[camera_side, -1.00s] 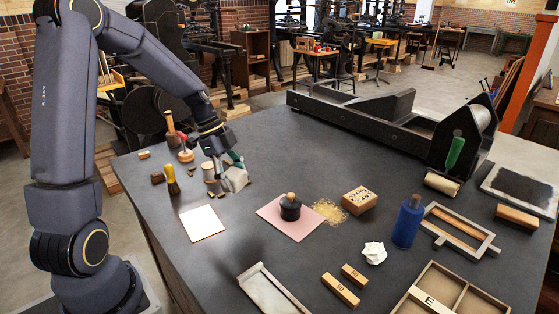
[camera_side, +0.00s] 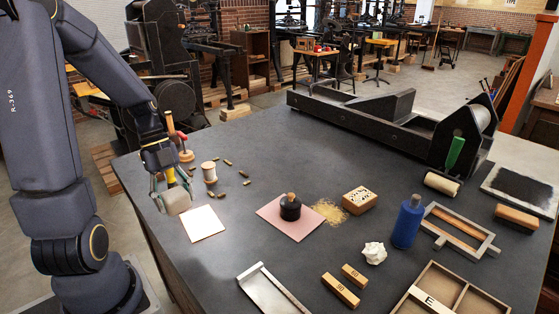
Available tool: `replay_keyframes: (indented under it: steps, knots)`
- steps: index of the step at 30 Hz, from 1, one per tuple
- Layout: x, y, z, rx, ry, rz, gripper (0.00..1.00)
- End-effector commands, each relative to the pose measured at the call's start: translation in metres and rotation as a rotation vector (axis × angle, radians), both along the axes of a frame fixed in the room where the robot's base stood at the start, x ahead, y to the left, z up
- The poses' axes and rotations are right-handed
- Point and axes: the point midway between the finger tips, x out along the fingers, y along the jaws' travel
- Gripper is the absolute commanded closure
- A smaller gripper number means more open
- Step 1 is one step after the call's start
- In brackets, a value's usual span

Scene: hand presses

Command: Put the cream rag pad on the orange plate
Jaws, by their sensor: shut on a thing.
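I see no plainly orange plate. The whitish plate has a thin tan-orange edge and its visible top is bare. A pink plate (camera_side: 271,219) lies further right with a black, wooden-knobbed tool (camera_side: 290,209) on it.
A wooden spool (camera_side: 209,172) and several small brown pieces (camera_side: 221,195) stand just right of my gripper. A grey metal tray (camera_side: 268,292) lies at the front. A blue bottle (camera_side: 407,224) and crumpled white paper (camera_side: 374,253) are further right.

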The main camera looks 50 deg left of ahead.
Motion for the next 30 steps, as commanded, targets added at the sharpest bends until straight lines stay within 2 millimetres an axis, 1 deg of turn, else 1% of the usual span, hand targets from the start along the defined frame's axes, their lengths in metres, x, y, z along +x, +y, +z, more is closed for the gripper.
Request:
replay_keyframes:
  steps: [1,3,6,10,14,15,18,21,30]
  knots:
    - [0.013,0.005,-0.007,-0.004,0.000,-0.004,0.73]
    - [0.024,0.009,-0.022,-0.005,0.003,-0.003,0.73]
    - [0.039,0.016,-0.041,-0.003,0.002,-0.002,0.73]
    - [0.050,0.021,-0.055,0.000,0.000,-0.002,0.73]
    - [0.056,0.023,-0.063,0.000,0.000,-0.002,0.73]
    - [0.059,0.024,-0.068,0.000,0.000,-0.002,0.73]
    - [0.058,0.024,-0.084,-0.002,0.002,-0.001,0.73]
    - [0.058,0.024,-0.094,0.000,0.001,-0.001,0.73]
    - [0.058,0.024,-0.096,0.002,0.000,-0.001,0.73]
